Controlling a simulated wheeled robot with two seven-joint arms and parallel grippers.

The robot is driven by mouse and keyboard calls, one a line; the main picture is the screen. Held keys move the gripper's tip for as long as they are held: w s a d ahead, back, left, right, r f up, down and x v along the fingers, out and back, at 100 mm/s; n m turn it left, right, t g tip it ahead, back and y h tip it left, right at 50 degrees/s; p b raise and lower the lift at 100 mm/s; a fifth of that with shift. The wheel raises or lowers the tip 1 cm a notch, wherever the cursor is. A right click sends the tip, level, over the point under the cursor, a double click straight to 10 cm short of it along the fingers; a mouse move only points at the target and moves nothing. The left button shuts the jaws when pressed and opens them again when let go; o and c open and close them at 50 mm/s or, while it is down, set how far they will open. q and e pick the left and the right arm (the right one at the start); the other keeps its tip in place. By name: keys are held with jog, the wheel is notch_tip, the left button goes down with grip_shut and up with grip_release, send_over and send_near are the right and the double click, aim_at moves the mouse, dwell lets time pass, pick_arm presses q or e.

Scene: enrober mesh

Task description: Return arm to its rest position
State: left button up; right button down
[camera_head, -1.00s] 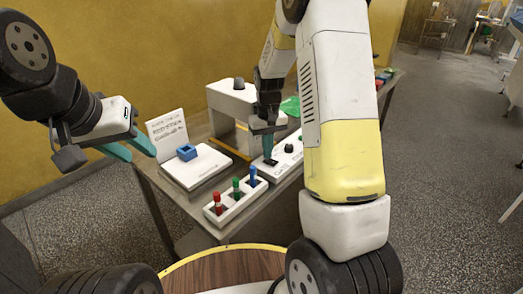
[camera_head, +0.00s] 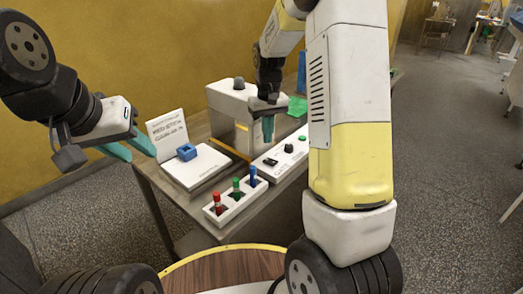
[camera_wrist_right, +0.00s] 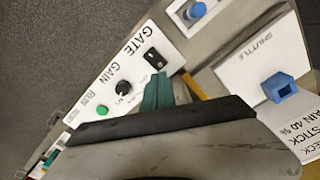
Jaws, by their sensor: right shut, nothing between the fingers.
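My right arm (camera_head: 345,110) reaches over the right half of the table in the head view. Its gripper (camera_head: 267,140) has its teal fingers closed together, pointing down, empty, above the white control panel (camera_head: 293,146). The closed fingers also show in the right wrist view (camera_wrist_right: 158,93), near the panel's black GATE switch (camera_wrist_right: 153,58). The fingers look apart from the switch. My left gripper (camera_head: 130,147) hangs at the left, teal fingers spread and empty, clear of the table.
A white machine (camera_head: 232,104) stands behind the panel. A white SHUTTLE plate with a blue block (camera_head: 187,152), a sign (camera_head: 167,132) and a holder with red, green and blue pegs (camera_head: 236,204) are nearby. The panel carries a GAIN knob (camera_wrist_right: 122,87) and green RUN button (camera_wrist_right: 102,110).

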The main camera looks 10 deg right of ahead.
jog(key=s+r+t+y, duration=0.1)
jog(key=s+r+t, duration=0.2)
jog(key=s+r, duration=0.75)
jog(key=s+a+r+t, duration=0.1)
jog(key=s+r, duration=0.1)
jog(key=s, duration=0.5)
jog(key=s+a+r+m+t+y, duration=0.1)
jog(key=s+r+t, duration=0.1)
jog(key=s, duration=0.4)
jog(key=shift+s+r, duration=0.4)
jog(key=shift+a, duration=0.1)
